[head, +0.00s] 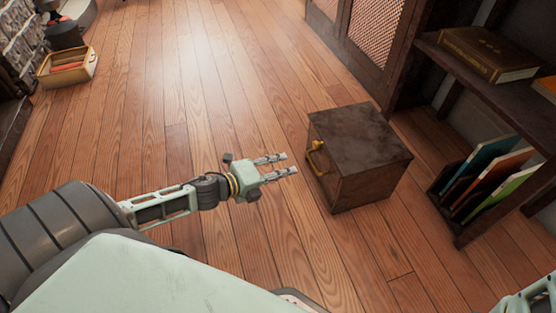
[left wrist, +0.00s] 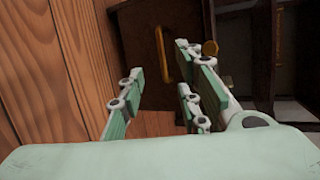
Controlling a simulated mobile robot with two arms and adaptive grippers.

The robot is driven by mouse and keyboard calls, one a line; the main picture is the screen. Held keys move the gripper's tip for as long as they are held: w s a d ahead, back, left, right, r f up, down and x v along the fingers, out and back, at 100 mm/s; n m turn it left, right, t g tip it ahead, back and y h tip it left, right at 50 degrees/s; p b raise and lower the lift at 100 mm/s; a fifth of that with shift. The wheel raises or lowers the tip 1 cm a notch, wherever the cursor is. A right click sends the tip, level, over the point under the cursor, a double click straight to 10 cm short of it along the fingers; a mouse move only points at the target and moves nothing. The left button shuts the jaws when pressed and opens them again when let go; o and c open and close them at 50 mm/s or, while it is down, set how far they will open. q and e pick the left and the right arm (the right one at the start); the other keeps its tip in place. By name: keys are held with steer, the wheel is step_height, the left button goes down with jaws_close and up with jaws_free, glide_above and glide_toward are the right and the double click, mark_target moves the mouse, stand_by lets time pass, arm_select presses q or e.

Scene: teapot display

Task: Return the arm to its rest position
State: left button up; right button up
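My left gripper (head: 283,164) reaches in from the left in the head view, above the wooden floor. Its fingers are apart and nothing is between them. The fingers also show apart in the left wrist view (left wrist: 160,100). A dark wooden box (head: 365,150) with a brass handle (head: 316,157) on its left face stands on the floor, just right of the fingertips, with a gap in the head view. The handle shows beyond the fingers in the left wrist view (left wrist: 161,45). Only a small part of my right arm (head: 535,297) shows at the lower right corner; its gripper is out of view.
A dark shelf (head: 470,80) at the right holds a thick brown book (head: 488,54), with several thin coloured books (head: 490,175) below. A cabinet (head: 365,40) with mesh panels stands at the back. A small crate (head: 67,68) sits at the upper left. The middle floor is clear.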

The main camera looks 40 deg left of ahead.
arm_select(q)
steer(key=shift+s+a+r, duration=0.15)
steer(key=shift+s, duration=0.15)
stand_by(0.4)
